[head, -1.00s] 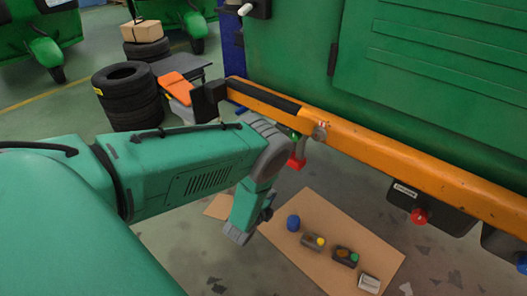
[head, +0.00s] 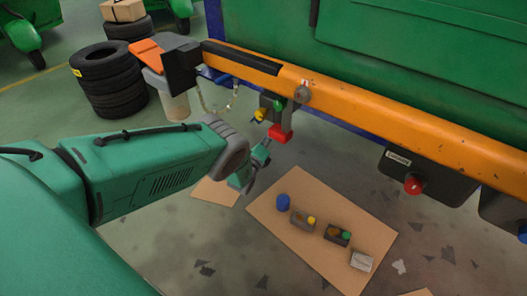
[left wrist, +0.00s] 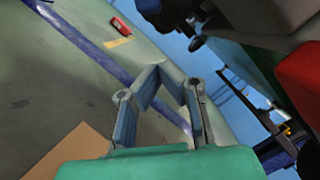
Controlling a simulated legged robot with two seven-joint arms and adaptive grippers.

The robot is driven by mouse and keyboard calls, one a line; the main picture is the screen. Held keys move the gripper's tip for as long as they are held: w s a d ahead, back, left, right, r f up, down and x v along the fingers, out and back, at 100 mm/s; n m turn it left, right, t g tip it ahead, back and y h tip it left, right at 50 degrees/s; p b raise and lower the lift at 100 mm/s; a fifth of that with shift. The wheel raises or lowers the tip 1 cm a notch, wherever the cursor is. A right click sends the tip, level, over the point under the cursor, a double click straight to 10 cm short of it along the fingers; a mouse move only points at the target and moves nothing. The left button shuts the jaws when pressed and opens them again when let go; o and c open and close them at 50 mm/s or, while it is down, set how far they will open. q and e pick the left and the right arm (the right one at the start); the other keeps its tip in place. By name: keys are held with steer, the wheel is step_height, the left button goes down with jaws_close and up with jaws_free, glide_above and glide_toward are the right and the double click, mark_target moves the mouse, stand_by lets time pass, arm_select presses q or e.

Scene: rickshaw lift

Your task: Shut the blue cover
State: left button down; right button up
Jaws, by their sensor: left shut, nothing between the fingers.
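My left gripper (head: 264,152) is below the orange beam, its fingers pointing up just left of a red block (head: 281,134) that hangs under the beam. In the left wrist view its two fingers (left wrist: 160,70) meet at the tips, with nothing between them. No open blue cover can be made out for sure. A small blue part (head: 522,234) shows at the right edge, cut off by the frame. My right gripper is not in view.
The orange beam (head: 400,122) crosses above my arm, with a dark box with a red knob (head: 413,184) under it. Cardboard (head: 275,232) with a blue cap (head: 283,202) and small parts lies on the floor. Tires (head: 112,85) stand at the left.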

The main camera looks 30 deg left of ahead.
arm_select(q)
steer(key=shift+a+r, duration=0.55)
steer(key=shift+a, duration=0.25)
steer(key=shift+a+r, duration=0.5)
steer(key=shift+a, duration=0.25)
steer(key=shift+a, duration=0.1)
